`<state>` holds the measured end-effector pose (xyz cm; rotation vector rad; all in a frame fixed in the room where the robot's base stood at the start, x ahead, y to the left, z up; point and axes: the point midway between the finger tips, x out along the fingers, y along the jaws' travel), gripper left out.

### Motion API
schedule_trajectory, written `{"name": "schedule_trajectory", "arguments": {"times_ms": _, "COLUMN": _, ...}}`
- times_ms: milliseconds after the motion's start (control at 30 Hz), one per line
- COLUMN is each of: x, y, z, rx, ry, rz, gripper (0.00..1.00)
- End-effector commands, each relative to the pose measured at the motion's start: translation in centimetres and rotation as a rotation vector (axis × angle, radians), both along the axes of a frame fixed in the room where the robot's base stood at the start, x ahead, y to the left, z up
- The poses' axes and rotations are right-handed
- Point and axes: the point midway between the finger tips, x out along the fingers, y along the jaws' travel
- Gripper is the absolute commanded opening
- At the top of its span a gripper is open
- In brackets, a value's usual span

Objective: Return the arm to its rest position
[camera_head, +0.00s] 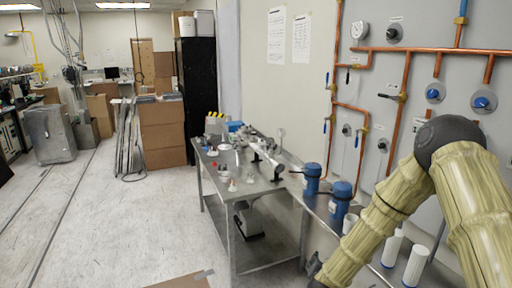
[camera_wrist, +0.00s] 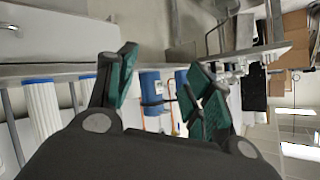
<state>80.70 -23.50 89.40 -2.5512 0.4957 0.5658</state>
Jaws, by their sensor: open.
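My arm (camera_head: 455,190), in a yellowish ribbed cover, bends at a dark joint at the right of the head view and reaches down to the bottom edge. My gripper shows only as a dark bit at the bottom of the head view. In the wrist view my gripper (camera_wrist: 160,92) is open, with its two green-padded fingers apart. I see nothing held between them. A blue pump-like canister (camera_wrist: 152,85) shows in the gap behind the fingers; the rendered wrist view is turned sideways.
A metal table (camera_head: 262,190) with lab parts stands left of the arm. Blue canisters (camera_head: 341,200) and white cylinders (camera_head: 416,265) stand close by the arm. Copper pipes (camera_head: 430,50) run along the right wall. Cardboard boxes (camera_head: 162,128) stand further back. The floor at left is open.

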Motion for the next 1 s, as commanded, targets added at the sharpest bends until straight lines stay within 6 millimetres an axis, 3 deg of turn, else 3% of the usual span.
{"name": "schedule_trajectory", "arguments": {"times_ms": 33, "x": -2.1, "y": 0.6, "z": -2.3, "rx": -0.009, "ry": 0.053, "rz": 0.035, "gripper": 0.51}}
{"name": "schedule_trajectory", "arguments": {"times_ms": 200, "x": -9.4, "y": 1.9, "z": -8.8, "rx": -0.032, "ry": 0.230, "rz": 0.154, "gripper": 0.51}}
{"name": "schedule_trajectory", "arguments": {"times_ms": 367, "x": -17.1, "y": 2.6, "z": -13.8, "rx": -0.047, "ry": 0.404, "rz": 0.260, "gripper": 0.51}}
{"name": "schedule_trajectory", "arguments": {"times_ms": 500, "x": -24.5, "y": 2.7, "z": -17.2, "rx": -0.057, "ry": 0.559, "rz": 0.346, "gripper": 0.51}}
{"name": "schedule_trajectory", "arguments": {"times_ms": 800, "x": -40.8, "y": 1.9, "z": -21.0, "rx": -0.064, "ry": 0.899, "rz": 0.518, "gripper": 0.51}}
{"name": "schedule_trajectory", "arguments": {"times_ms": 900, "x": -45.1, "y": 1.4, "z": -21.1, "rx": -0.063, "ry": 0.988, "rz": 0.558, "gripper": 0.51}}
{"name": "schedule_trajectory", "arguments": {"times_ms": 1000, "x": -48.0, "y": 1.0, "z": -21.0, "rx": -0.062, "ry": 1.051, "rz": 0.585, "gripper": 0.51}}
